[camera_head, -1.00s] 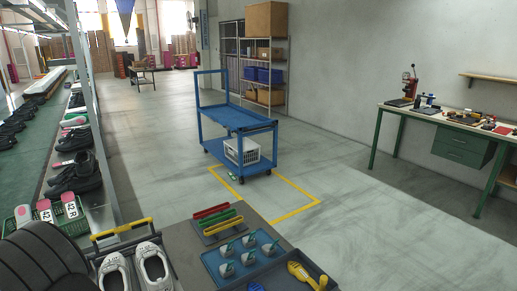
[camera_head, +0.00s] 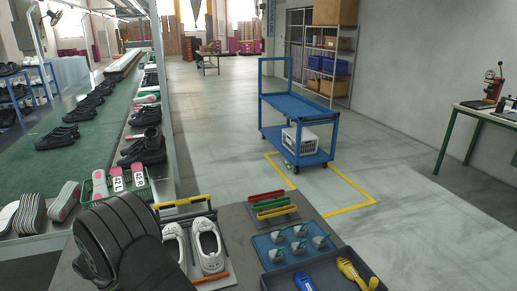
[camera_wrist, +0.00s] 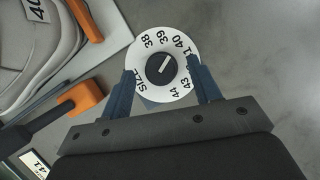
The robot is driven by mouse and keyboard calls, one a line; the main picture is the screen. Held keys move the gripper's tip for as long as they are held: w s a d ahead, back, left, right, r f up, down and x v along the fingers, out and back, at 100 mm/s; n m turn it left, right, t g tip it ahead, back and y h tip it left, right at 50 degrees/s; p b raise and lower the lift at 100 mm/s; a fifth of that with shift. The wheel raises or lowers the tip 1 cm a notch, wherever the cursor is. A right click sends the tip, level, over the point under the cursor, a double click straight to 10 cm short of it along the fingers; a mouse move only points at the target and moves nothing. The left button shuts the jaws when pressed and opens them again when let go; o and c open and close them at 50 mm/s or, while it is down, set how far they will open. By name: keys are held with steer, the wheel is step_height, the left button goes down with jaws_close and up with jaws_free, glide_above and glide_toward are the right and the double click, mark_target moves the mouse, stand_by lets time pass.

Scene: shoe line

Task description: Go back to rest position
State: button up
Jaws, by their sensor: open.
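In the wrist view my gripper (camera_wrist: 160,70) is open and holds nothing. Its two blue fingers stand either side of a white size dial (camera_wrist: 147,49) with a black knob (camera_wrist: 161,69). The dial is printed with shoe sizes and lies on a grey surface. I cannot tell how far above it the fingertips are. In the head view my dark arm covers the lower left, and the gripper and dial are not seen there.
A pair of white shoes (camera_head: 209,246) stands on the grey bench beside my arm. Right of it are a blue tray of cups (camera_head: 298,243) and a dark tray with a yellow tool (camera_head: 352,272). A blue cart (camera_head: 297,106) stands behind, with open floor around it.

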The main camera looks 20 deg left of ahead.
steer(key=shift+d+f, duration=0.1)
steer(key=shift+f, duration=0.2)
steer(key=shift+r, duration=0.1)
